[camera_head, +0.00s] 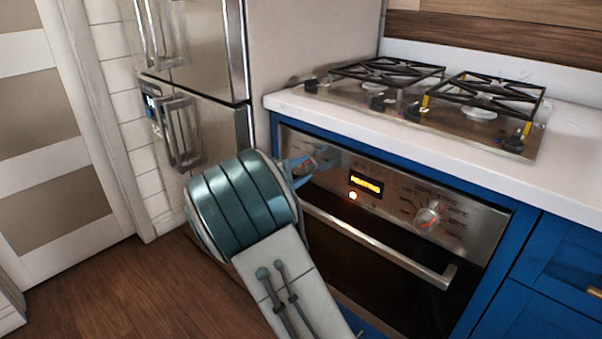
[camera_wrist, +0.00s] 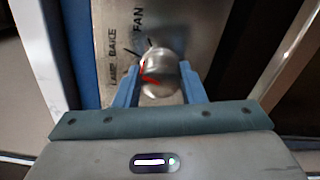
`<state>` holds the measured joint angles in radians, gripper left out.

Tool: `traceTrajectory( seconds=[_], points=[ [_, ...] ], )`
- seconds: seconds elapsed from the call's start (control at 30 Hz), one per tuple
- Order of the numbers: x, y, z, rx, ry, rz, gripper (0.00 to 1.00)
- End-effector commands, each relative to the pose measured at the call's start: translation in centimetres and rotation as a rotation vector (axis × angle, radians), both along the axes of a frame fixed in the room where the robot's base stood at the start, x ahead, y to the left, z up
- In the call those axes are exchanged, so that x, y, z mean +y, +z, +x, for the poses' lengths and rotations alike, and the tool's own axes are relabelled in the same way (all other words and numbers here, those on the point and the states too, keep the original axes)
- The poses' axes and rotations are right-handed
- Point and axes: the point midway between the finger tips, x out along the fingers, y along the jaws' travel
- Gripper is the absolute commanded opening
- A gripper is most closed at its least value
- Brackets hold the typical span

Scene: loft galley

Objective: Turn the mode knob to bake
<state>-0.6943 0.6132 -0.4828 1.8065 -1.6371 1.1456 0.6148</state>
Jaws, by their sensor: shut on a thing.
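The mode knob (camera_wrist: 162,68) is a round silver knob with red marks on its face. It sits between the two blue fingers of my gripper (camera_wrist: 159,82) in the wrist view, and my gripper is shut on it. The words BAKE and FAN are printed on the panel beside it, with a third label partly legible. I cannot tell exactly which label the red mark points at. In the head view my gripper (camera_head: 299,166) is at the left end of the oven's control panel (camera_head: 395,190), and the fingers partly hide the knob there.
A second knob (camera_head: 428,215) is on the panel's right. Between them are a lit yellow display (camera_head: 366,184) and a glowing round light (camera_head: 352,196). The oven door handle (camera_head: 380,248) runs below. The refrigerator (camera_head: 205,80) stands left; a gas cooktop (camera_head: 400,105) is above.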

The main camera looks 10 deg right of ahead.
Motion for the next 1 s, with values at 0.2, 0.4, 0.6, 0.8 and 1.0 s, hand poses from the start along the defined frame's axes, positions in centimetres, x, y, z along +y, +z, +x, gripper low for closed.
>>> traceTrajectory(
  seconds=[0.2, 0.4, 0.6, 0.8, 1.0],
  points=[
    [0.1, -0.2, 0.0, 0.003, 0.001, 0.002, 0.14],
    [0.1, -0.1, 0.0, 0.002, 0.001, 0.001, 0.58],
    [0.0, -0.1, 0.0, 0.001, 0.0, 0.0, 0.58],
    [1.0, 0.0, -0.6, 0.002, 0.002, 0.002, 0.58],
    [4.3, 0.2, -3.0, 0.003, 0.005, 0.002, 0.58]
  ],
)
